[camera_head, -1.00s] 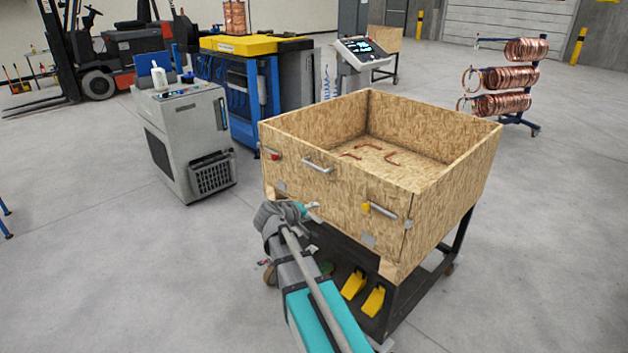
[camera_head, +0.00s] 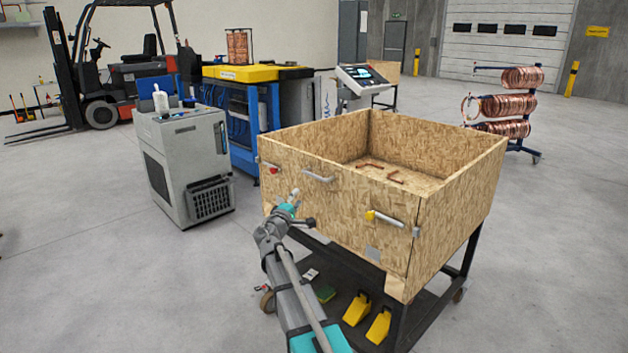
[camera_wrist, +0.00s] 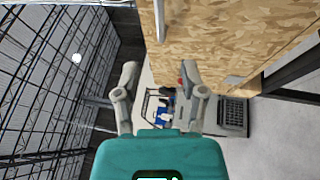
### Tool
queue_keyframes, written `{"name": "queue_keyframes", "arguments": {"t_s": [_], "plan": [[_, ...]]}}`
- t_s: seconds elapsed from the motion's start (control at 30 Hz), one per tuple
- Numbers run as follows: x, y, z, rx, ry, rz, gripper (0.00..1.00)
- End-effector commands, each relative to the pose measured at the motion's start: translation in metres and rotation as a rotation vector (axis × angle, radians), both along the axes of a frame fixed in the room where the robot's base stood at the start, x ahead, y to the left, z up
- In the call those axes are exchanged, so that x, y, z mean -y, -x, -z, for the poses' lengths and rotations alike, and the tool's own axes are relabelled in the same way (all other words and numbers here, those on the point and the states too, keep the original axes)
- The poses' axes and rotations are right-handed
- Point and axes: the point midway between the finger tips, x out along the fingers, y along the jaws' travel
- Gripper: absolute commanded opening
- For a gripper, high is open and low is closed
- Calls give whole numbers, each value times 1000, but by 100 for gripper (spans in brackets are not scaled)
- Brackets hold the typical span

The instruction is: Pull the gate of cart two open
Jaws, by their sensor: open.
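The cart's wooden box (camera_head: 470,190) has a front panel, the gate (camera_head: 340,210), which stands upright and looks shut. A light bar handle (camera_head: 318,177) is near its top edge; a similar bar shows in the wrist view (camera_wrist: 160,20). A red-knobbed latch (camera_head: 273,170) is at the gate's left end and a yellow-knobbed latch (camera_head: 371,215) at its right. My gripper (camera_head: 294,196) is in front of the gate's left half, below and left of the handle. In the wrist view my gripper (camera_wrist: 158,72) is open and empty, and the red knob (camera_wrist: 181,80) shows near one finger.
Bent copper tubes (camera_head: 385,172) lie inside the box. Yellow wedges (camera_head: 367,318) rest on the cart's lower shelf. A grey machine (camera_head: 180,160) stands left of the cart and a copper coil rack (camera_head: 508,105) behind right. The floor in front is clear.

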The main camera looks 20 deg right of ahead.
Motion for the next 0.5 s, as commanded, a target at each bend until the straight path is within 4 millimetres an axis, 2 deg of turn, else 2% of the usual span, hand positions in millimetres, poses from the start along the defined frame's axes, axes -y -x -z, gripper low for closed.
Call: {"name": "queue_keyframes", "arguments": {"t_s": [0.27, 0.5], "plan": [[1, -1, -1, 0, -2, 2, 54], [11, -10, -3, 1, -2, 3, 54]]}}
